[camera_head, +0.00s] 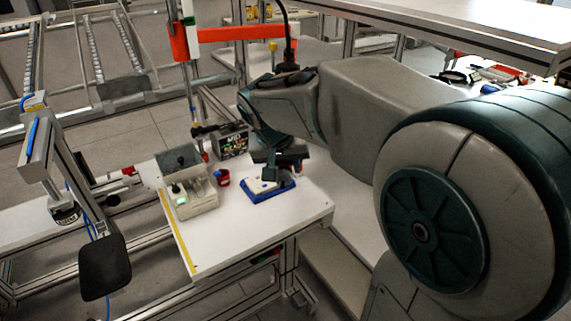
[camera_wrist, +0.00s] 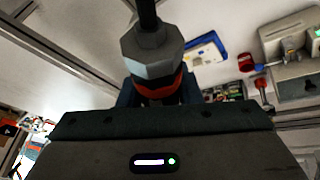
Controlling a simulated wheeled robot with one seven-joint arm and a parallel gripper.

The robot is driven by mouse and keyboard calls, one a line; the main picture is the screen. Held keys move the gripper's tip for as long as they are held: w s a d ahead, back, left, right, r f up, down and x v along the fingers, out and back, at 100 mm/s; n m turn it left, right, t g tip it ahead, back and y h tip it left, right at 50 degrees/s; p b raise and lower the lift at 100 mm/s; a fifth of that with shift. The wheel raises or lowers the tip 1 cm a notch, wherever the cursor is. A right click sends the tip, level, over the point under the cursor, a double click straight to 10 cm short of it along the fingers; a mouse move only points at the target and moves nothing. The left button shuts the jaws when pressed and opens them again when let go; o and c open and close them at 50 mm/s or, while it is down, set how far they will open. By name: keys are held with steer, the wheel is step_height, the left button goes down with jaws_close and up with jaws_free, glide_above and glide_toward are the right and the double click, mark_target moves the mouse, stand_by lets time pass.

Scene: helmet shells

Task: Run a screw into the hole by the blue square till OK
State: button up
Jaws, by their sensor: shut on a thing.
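My gripper (camera_wrist: 160,92) is shut on a grey eight-sided tool body with an orange-red band, apparently the screwdriver (camera_wrist: 151,46). A black shaft or cable runs from it to the top edge of the wrist view. In the head view my gripper (camera_head: 272,160) is over the far side of a blue tray (camera_head: 250,198) holding a pale part (camera_head: 262,186). The tray also shows in the wrist view (camera_wrist: 222,43). My gripper partly covers the tray. I cannot make out the blue square, the hole or a screw. The tool's tip is hidden.
A beige box (camera_head: 197,196) with a green-lit display stands left of the tray on the white table (camera_head: 235,240). A red cup (camera_head: 222,177) stands between them. A dark labelled box (camera_head: 231,141) is behind. The table's front is clear.

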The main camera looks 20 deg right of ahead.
jaws_close()
steer(key=s+a+b, duration=0.2)
steer(key=s+a, duration=0.2)
steer(key=s, duration=0.2)
stand_by(0.4)
steer(key=n, duration=0.2)
steer(key=n+y, duration=0.1)
steer(key=n, duration=0.1)
steer(key=shift+d+t+y+p, duration=0.1)
steer(key=shift+t+y+p, duration=0.2)
steer(key=shift+t, duration=0.1)
steer(key=shift+n+y+p, duration=0.45)
steer(key=shift+n+y, duration=0.35)
steer(key=shift+n, duration=1.2)
